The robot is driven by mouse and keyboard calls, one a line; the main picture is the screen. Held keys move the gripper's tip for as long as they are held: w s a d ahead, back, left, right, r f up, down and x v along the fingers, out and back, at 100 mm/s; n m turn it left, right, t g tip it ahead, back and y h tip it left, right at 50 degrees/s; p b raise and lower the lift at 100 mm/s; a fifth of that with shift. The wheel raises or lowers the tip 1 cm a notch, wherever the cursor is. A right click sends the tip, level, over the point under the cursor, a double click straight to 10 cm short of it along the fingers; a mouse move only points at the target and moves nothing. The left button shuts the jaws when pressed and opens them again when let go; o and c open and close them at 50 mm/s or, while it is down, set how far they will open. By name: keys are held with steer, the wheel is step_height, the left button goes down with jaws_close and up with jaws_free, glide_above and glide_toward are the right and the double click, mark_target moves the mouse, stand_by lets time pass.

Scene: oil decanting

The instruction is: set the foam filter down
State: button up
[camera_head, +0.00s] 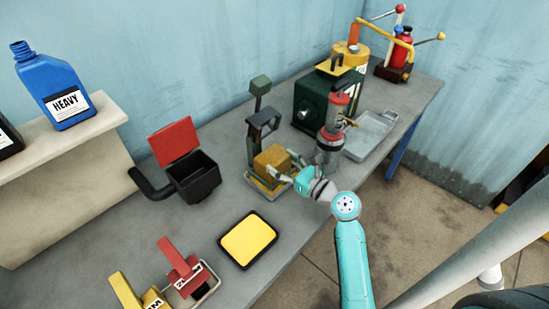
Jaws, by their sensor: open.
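A tan-orange block, which looks like the foam filter (270,161), sits upright on a small framed stand (262,189) near the middle of the table. A dark press-like frame with a lever (262,122) rises just behind it. My gripper (286,170) is at the block's right side, with its grey fingers open. I cannot tell whether the fingers touch the block. The block's lower right part is partly hidden by the gripper.
A yellow pad in a black tray (221,243) lies in front. A black bin with a red lid (195,179) stands left. A green machine (309,104) with a glass cylinder (337,106) and a grey metal tray (376,145) stand behind right. Red (180,266) and yellow labelled clamps are front left.

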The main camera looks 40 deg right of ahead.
steer(key=s, duration=0.8)
steer(key=shift+s+d, duration=0.1)
steer(key=shift+s, duration=0.15)
steer(key=shift+s, duration=0.1)
